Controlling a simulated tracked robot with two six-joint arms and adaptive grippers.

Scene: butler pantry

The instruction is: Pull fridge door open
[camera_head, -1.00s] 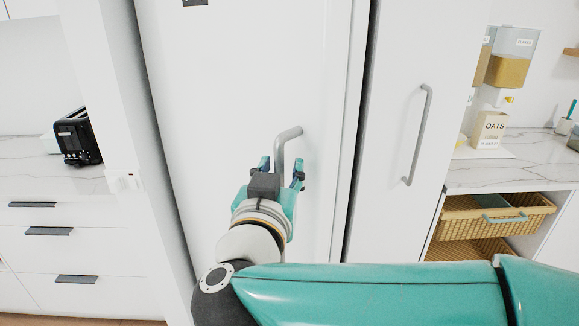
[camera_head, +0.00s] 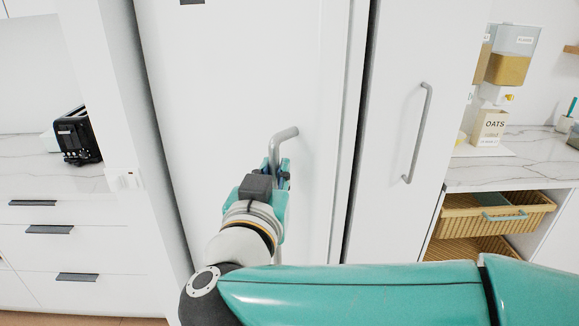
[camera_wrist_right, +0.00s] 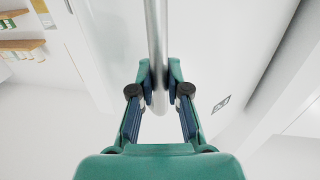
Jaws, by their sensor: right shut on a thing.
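The white fridge door (camera_head: 220,90) fills the middle of the head view and looks closed. Its grey bar handle (camera_head: 284,134) is near the door's right edge; the lower part is hidden behind my gripper. My right gripper (camera_head: 282,176) is shut on the handle, just below its upper bend. In the right wrist view the handle (camera_wrist_right: 157,50) runs between the two fingertips (camera_wrist_right: 159,82), which press on it from both sides. My left gripper is not in view.
A tall white panel with its own grey handle (camera_head: 417,135) stands to the right. Beyond it are a marble counter (camera_head: 490,175), an oats box (camera_head: 489,127) and wicker baskets (camera_head: 490,222). A black toaster (camera_head: 78,136) sits on the left counter.

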